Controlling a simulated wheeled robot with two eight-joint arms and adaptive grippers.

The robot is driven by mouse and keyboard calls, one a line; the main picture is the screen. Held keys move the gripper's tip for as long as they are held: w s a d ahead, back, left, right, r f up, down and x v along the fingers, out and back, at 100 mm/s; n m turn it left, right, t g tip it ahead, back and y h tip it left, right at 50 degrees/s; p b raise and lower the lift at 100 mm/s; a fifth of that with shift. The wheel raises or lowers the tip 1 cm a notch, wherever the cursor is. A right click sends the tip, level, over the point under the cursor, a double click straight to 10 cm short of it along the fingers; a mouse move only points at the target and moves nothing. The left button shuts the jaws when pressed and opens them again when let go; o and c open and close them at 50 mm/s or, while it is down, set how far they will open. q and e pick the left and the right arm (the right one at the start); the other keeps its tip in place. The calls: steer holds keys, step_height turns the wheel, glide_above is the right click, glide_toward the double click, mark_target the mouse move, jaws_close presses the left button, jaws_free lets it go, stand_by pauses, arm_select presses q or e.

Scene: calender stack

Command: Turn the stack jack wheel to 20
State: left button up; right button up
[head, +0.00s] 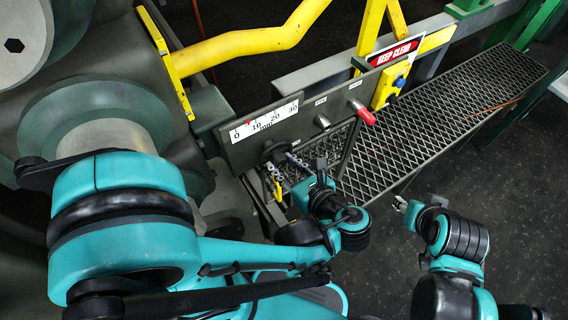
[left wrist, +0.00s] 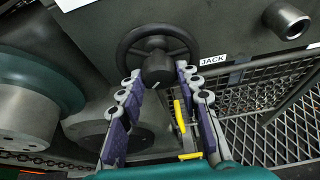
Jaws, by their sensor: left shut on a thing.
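The jack wheel is a dark round handwheel (left wrist: 133,41) with a central hub (left wrist: 157,69), below and left of the JACK label (left wrist: 212,60). In the head view the wheel (head: 274,150) is small and partly hidden. My left gripper (left wrist: 159,78) has its purple and grey fingers on both sides of the hub and is shut on it; it also shows in the head view (head: 284,164). The scale plate (head: 265,122) reads 0 to 30 mm, with a red pointer (head: 248,122) between 0 and 10. My right gripper (head: 400,203) is away at the right; its opening is unclear.
A red-tipped lever (head: 364,113) stands right of the scale. A metal mesh walkway (head: 430,120), yellow rails (head: 250,42) and a KEEP CLEAR sign (head: 394,52) lie beyond. Large grey rollers (head: 95,110) are at the left. Dark floor is open at the right.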

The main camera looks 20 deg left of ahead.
arm_select(q)
steer(key=n+t+h, duration=0.1)
steer(key=n, duration=0.2)
steer(key=shift+t, duration=0.4)
steer(key=shift+b, duration=0.3)
steer(key=o, duration=1.2)
steer(key=shift+c, duration=0.2)
steer(key=shift+s, duration=0.1)
steer(key=v, duration=1.1)
steer(key=shift+s+r, duration=0.15)
steer(key=shift+s, duration=0.25)
steer(key=shift+d, duration=0.15)
